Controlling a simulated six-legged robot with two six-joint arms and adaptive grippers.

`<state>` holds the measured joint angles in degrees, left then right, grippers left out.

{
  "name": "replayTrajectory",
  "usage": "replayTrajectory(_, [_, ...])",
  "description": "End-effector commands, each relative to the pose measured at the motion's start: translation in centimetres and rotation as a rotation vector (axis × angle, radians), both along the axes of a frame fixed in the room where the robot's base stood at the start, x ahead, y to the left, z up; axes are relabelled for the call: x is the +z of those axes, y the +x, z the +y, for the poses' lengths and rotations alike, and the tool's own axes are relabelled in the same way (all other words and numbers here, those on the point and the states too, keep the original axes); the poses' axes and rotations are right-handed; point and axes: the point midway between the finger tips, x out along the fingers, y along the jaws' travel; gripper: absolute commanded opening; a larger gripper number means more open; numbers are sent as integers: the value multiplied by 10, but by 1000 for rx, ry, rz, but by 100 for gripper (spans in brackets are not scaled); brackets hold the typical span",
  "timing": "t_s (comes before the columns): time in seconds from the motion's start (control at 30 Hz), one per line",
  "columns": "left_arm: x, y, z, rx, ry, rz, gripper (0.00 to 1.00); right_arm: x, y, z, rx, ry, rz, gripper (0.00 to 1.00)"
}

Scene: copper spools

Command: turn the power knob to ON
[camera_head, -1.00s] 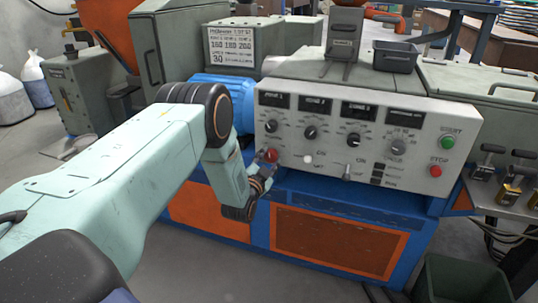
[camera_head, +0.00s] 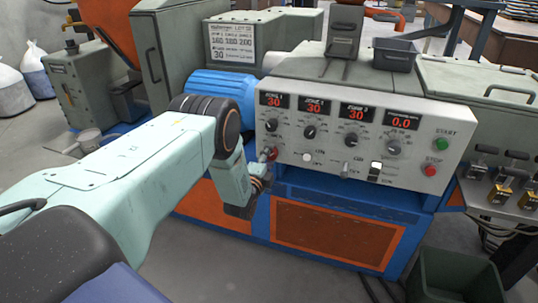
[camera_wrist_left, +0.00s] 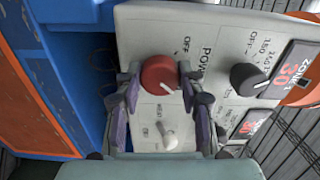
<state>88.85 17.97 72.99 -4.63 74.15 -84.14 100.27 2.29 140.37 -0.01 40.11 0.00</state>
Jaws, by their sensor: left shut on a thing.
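The knob's white mark points toward the lower right in the wrist view. The zone displays (camera_head: 315,107) are lit with red digits. My right gripper is not in view.
A white toggle switch (camera_wrist_left: 169,141) stands close to the fingers on the panel. A black zone knob (camera_wrist_left: 247,79) is beside the power knob. Green start (camera_head: 443,144) and red stop (camera_head: 430,170) buttons are at the panel's right.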

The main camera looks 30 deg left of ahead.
Motion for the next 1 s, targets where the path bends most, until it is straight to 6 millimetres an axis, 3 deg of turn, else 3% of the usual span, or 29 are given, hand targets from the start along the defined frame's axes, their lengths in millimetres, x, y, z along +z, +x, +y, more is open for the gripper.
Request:
replayTrajectory(0.77, [-1,0,0,0,88,22,7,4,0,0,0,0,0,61])
replayTrajectory(0.8, [-1,0,0,0,88,22,42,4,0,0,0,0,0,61])
replayTrajectory(1.0, [0,0,0,0,87,22,59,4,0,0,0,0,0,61])
